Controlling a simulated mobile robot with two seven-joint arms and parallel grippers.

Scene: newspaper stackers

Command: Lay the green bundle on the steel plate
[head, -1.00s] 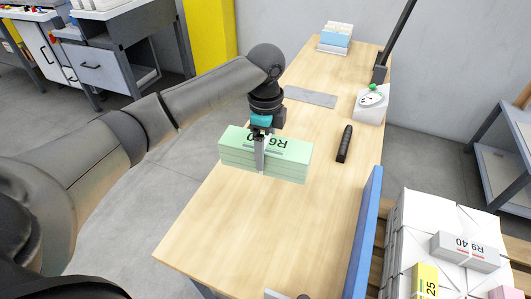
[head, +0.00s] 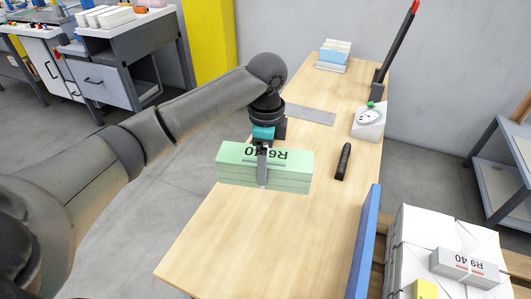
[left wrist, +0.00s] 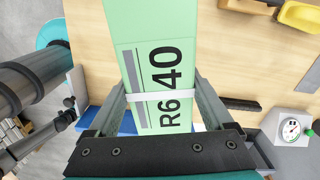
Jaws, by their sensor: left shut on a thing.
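The green bundle (head: 235,160), a thick block marked R6 40 with a white band, is in my left gripper (head: 263,178). It hangs across the near left edge of the wooden table; I cannot tell how far it is above the top. In the left wrist view the bundle (left wrist: 140,50) lies between the two fingers of the left gripper (left wrist: 165,97), which are shut on its sides at the band. The steel plate (head: 310,115), flat and grey, lies bare on the table beyond the bundle. My right gripper is not in view.
On the table (head: 235,240) are a black bar (head: 343,162), a dial scale (head: 369,122) with a green top, a dark post (head: 398,45) with a red tip and a blue-and-white stack (head: 334,56). A blue board (head: 365,240) stands along the right edge. The near tabletop is clear.

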